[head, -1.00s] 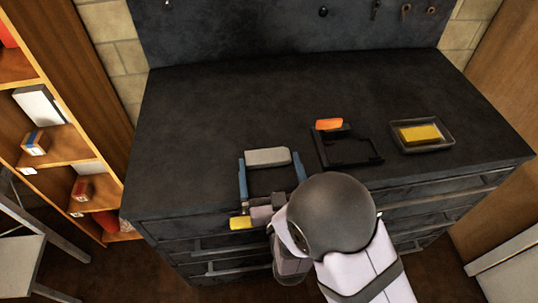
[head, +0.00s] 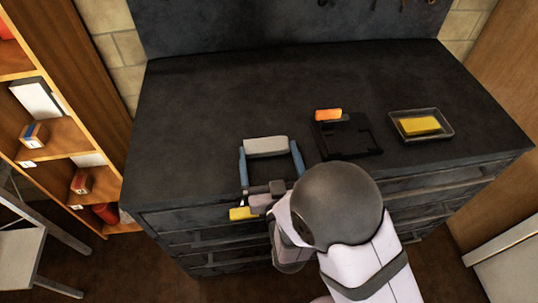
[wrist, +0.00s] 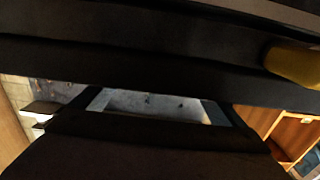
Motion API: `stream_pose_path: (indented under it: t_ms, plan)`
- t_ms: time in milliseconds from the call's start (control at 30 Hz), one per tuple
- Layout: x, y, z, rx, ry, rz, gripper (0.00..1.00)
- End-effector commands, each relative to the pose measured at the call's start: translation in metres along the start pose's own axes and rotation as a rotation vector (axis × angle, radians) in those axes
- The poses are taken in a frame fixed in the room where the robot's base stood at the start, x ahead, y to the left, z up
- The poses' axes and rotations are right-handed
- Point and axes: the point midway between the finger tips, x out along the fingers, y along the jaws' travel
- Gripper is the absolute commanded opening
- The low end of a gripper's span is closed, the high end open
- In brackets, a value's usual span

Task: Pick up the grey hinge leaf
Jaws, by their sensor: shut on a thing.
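A pale grey hinge leaf (head: 266,146) shows in the head view over the front left of the dark bench. My gripper (head: 269,158) has two blue fingers, one at each end of the leaf, and is shut on it. A yellow end piece (head: 243,213) is on the left of the gripper body, by the bench's front edge. The dark wrist joint hides part of the bench front. I cannot tell how high the leaf is above the bench. In the wrist view dark bars fill most of the picture, and I cannot make out the leaf for certain.
Right of the leaf lies a black bracket-like part (head: 350,142) with an orange block (head: 328,115) at its back. Further right is a dark tray (head: 447,133) holding a yellow block (head: 420,125). The bench's (head: 210,95) back left is clear. Shelves (head: 75,135) stand at left.

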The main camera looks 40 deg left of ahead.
Motion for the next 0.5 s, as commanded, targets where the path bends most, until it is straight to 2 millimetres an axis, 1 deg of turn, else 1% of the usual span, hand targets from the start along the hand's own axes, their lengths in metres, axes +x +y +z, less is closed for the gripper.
stream_pose_path:
  t_ms: [33,167,500]
  plan:
    - [0.001,0.0,-0.007,0.002,0.009,0.0,0.57]
    - [0.0,0.0,-0.019,0.002,0.009,0.0,0.57]
    - [0.0,0.0,-0.067,0.003,0.01,0.0,0.57]
